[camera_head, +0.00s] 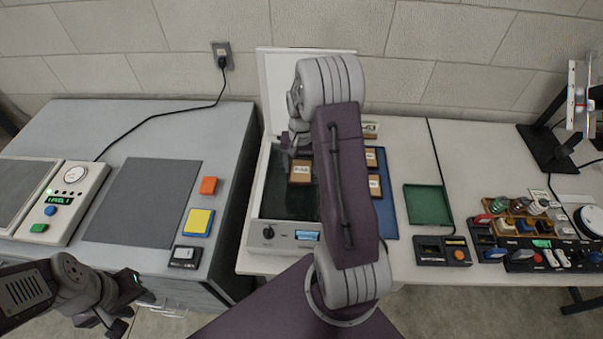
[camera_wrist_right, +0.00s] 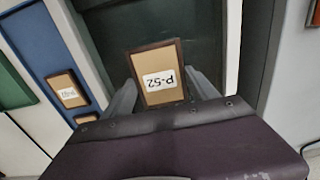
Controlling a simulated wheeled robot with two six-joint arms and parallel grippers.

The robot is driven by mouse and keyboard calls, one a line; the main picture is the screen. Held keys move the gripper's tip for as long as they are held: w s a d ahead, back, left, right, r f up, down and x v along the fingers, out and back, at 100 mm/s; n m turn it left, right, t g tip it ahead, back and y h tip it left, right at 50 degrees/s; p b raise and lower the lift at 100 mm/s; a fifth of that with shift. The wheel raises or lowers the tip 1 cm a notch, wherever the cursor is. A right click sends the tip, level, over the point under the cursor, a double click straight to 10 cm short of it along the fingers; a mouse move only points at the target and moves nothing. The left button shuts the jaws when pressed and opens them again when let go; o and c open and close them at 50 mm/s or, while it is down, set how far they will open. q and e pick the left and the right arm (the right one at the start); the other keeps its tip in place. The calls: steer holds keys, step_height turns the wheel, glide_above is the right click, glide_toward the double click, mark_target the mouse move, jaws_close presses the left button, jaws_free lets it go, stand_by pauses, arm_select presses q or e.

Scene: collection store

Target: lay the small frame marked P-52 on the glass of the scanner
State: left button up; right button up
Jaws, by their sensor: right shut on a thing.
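The small frame marked P-52 (camera_head: 301,172) has a dark rim and a tan face with a white label. My right gripper (camera_head: 299,155) is shut on it, over the dark glass of the scanner (camera_head: 283,205). In the right wrist view the frame (camera_wrist_right: 160,62) is between the two fingers, its label upside down, with the dark glass (camera_wrist_right: 200,38) behind it. I cannot tell whether it touches the glass. The scanner's pale lid (camera_head: 275,85) stands open at the back. My left gripper (camera_head: 124,303) is at the lower left, away from everything; its finger opening is unclear.
Similar small frames (camera_head: 375,186) lie on a blue mat (camera_head: 390,220) right of the scanner, partly hidden by my right arm. A green tray (camera_head: 428,205) is further right. A grey mat (camera_head: 145,205) and coloured blocks (camera_head: 198,222) are on the left table. Clutter fills the far right.

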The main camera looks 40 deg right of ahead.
mark_target(302, 170)
step_height(302, 170, down, 3)
steer(key=shift+s+f, duration=0.1)
steer(key=shift+f, duration=0.3)
steer(key=shift+f, duration=0.15)
steer(key=o, duration=1.4)
step_height(302, 170, up, 12)
steer(key=p, duration=0.1)
steer(key=s+a+f+n+t, duration=0.1)
steer(key=s+a+n, duration=0.6)
steer(key=s+a, duration=0.5)
steer(key=a, duration=0.4)
steer(key=shift+s+a+f+n, duration=0.25)
steer(key=shift+a+f+n, duration=0.05)
steer(key=shift+a+n, duration=0.1)
